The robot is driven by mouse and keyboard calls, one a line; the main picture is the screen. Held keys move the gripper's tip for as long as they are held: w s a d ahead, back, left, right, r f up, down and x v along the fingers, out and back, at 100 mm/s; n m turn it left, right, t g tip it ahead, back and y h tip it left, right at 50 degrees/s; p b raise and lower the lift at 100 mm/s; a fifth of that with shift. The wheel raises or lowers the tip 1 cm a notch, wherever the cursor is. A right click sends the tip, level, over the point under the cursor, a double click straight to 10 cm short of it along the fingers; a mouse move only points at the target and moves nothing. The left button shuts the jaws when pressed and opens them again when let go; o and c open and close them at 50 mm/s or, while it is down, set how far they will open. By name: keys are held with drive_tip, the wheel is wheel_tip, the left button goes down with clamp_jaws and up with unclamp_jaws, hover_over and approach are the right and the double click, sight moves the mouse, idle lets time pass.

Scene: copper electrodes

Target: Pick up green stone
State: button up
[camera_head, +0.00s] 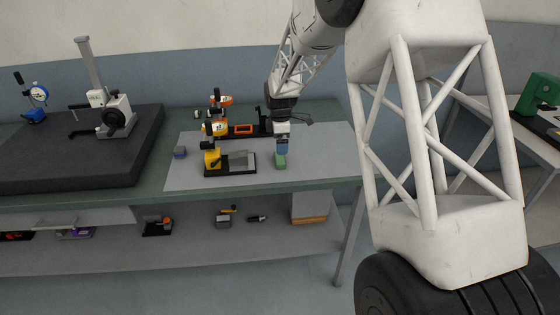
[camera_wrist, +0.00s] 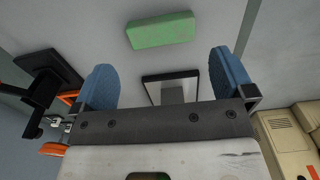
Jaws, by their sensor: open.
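The green stone (camera_head: 280,161) is a small flat block lying on the grey mat on the bench. In the wrist view the green stone (camera_wrist: 161,30) lies at the top, beyond the fingertips. My gripper (camera_head: 282,147) is directly above the stone in the head view. From the head view I cannot tell whether the fingertips touch the stone.
A black tray with a grey plate (camera_head: 238,163) and a yellow device (camera_head: 212,158) stand just left of the stone. Orange and black devices (camera_head: 243,129) stand behind. A blue-grey block (camera_head: 180,152) lies farther left. A dark granite slab (camera_head: 75,150) fills the bench's left side. The mat right of the stone is clear.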

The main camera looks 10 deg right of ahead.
sight(280, 157)
drive_tip(key=shift+f, duration=0.95)
drive_tip(key=shift+f, duration=2.6)
drive_tip(key=c, duration=0.7)
drive_tip(key=shift+r, duration=0.2)
